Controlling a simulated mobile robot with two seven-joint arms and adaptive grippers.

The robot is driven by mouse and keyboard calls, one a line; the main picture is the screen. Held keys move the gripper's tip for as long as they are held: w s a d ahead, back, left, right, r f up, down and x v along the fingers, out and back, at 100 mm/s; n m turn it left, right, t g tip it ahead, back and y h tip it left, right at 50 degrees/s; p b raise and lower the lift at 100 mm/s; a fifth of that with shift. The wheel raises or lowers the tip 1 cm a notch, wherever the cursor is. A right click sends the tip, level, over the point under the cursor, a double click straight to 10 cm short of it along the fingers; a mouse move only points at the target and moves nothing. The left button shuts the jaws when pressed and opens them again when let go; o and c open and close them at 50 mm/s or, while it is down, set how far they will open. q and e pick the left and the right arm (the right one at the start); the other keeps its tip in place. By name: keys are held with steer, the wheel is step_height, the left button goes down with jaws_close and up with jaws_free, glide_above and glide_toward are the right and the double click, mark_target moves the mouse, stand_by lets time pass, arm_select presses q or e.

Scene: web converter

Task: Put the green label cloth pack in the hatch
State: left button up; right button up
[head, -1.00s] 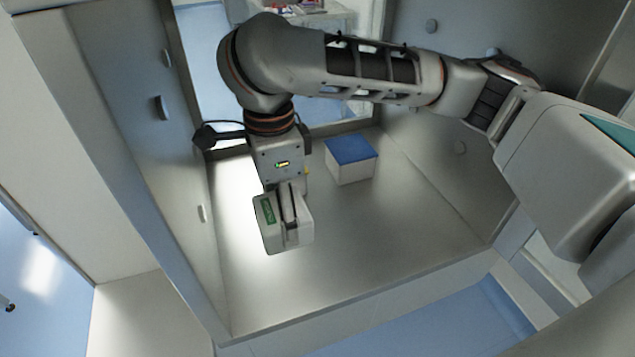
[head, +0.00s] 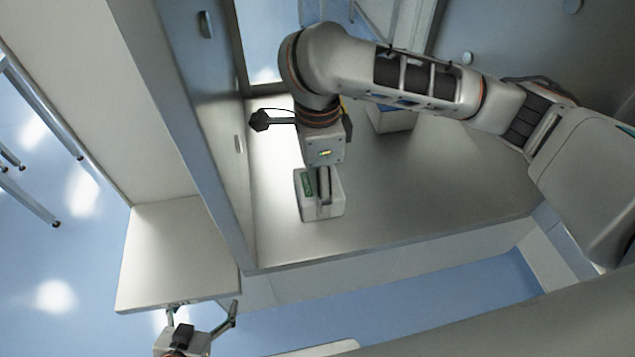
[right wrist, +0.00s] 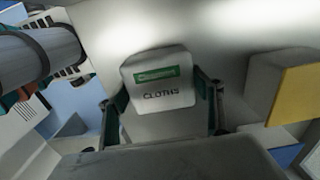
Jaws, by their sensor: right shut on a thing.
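The white cloth pack (head: 334,207) has a green label and is inside the metal-floored hatch (head: 440,190), near its front left. My right gripper (head: 323,196) points down over the pack and is shut on it. In the right wrist view the pack (right wrist: 160,88) sits between the two fingers, its green label and the word CLOTHS facing the camera. I cannot tell whether its underside touches the hatch floor. My left gripper (head: 205,312) is empty at the bottom left, outside the hatch, its fingers spread near a pale panel.
A blue-topped white box (head: 392,120) stands farther back in the hatch, partly hidden by my right arm. The pale panel (head: 178,245) juts out left of the hatch opening. A yellow-faced box (right wrist: 295,95) shows at right in the wrist view. The hatch floor's right part is clear.

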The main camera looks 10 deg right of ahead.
steer(key=o, duration=1.3)
steer(key=shift+f, duration=0.15)
step_height(320, 180, up, 12)
steer(key=shift+r+p, duration=0.2)
steer(key=shift+p, duration=0.75)
steer(key=shift+s, duration=0.1)
